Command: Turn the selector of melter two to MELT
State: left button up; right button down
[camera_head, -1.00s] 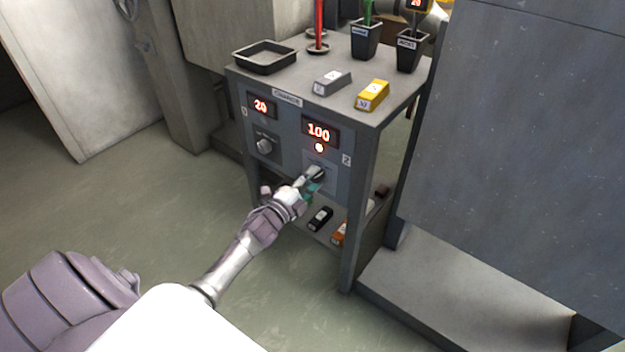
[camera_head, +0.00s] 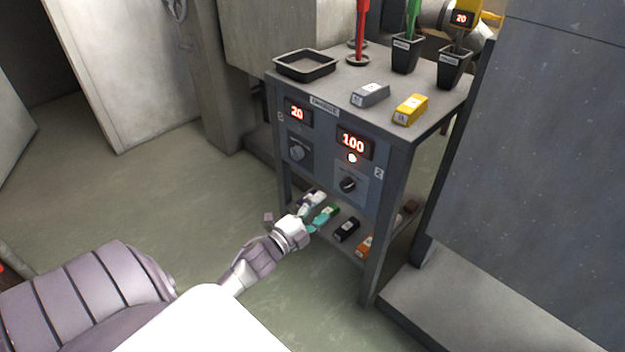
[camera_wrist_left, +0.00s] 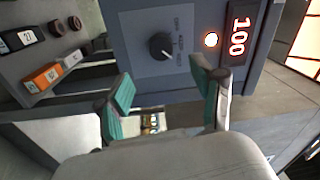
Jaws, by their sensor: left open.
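The melter two selector (camera_head: 348,185) is a black knob on the cabinet's right panel. It also shows in the left wrist view (camera_wrist_left: 162,46), with a pale pointer line and labels too small to read surely. Above it, melter two's display (camera_head: 354,142) reads 100 and a lamp (camera_head: 352,158) glows. My left gripper (camera_head: 318,212) is open and empty, below and to the left of the knob and apart from it. Its teal-padded fingers (camera_wrist_left: 165,95) show in the left wrist view. My right gripper is not in view.
Melter one's knob (camera_head: 297,152) and display (camera_head: 297,113), reading 20, are on the left. A black tray (camera_head: 306,75), a grey block (camera_head: 370,94) and a yellow block (camera_head: 410,109) are on top. Several blocks lie on the lower shelf, including a black one (camera_head: 346,229).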

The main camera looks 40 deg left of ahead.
pick_arm(q)
jog(key=shift+s+a+f, duration=0.1)
jog(key=shift+s, duration=1.45)
